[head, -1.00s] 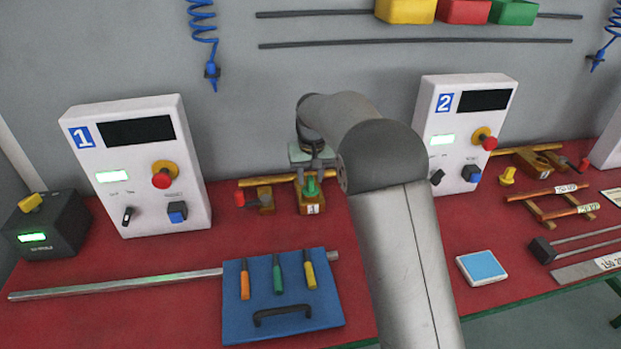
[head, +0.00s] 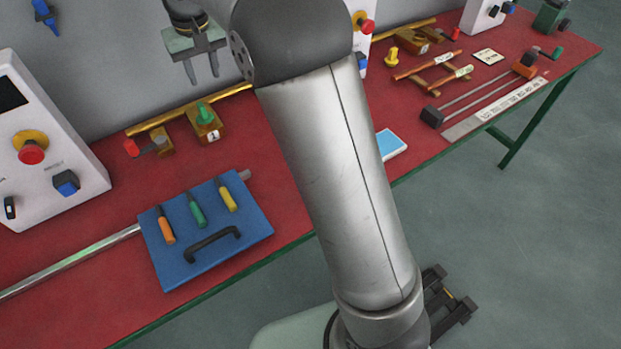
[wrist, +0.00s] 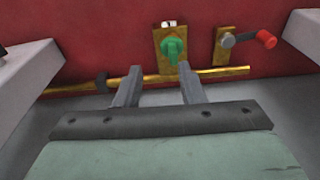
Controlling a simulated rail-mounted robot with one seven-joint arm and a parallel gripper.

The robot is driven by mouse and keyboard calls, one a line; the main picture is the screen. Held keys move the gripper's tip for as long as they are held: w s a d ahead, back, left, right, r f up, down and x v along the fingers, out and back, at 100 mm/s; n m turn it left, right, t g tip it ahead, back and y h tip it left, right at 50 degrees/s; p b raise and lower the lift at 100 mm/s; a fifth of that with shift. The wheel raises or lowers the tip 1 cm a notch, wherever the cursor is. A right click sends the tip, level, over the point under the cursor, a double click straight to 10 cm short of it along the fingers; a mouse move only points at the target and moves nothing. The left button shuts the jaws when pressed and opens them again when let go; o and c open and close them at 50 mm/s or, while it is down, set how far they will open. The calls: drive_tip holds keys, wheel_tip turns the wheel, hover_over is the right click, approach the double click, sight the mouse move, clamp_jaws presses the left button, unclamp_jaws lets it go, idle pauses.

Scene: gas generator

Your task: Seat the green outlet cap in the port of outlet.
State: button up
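The green outlet cap (head: 205,113) stands on a small brass block (head: 212,132) marked 1, on the brass pipe along the back of the red bench. In the wrist view the green cap (wrist: 173,49) sits on the same block (wrist: 160,36). I cannot tell how deep it sits in the port. My gripper (head: 203,78) is open and empty, above and apart from the cap, with its fingers pointing down. In the wrist view the gripper's two fingers (wrist: 159,84) are spread, with nothing between them.
A red-handled valve (head: 140,147) is beside the block. White control box 1 (head: 75,150) stands at left. A blue board (head: 190,255) with several screwdrivers lies in front. A yellow cap-like part (head: 391,57) and copper pipes (head: 430,72) are to the right.

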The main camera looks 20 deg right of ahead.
drive_tip(key=s+d+f+m, duration=0.1)
drive_tip(key=s+d, duration=0.4)
drive_tip(key=s, duration=0.3)
drive_tip(key=s+d, duration=0.5)
drive_tip(key=s, duration=0.3)
drive_tip(key=s+d+f, duration=0.2)
drive_tip(key=s+f, duration=0.2)
drive_tip(key=s, duration=0.5)
drive_tip(key=s+d+f+m+g, duration=0.1)
drive_tip(key=s+f, duration=0.3)
drive_tip(key=s, duration=0.6)
drive_tip(key=shift+d+f, duration=0.25)
drive_tip(key=shift+d, duration=0.55)
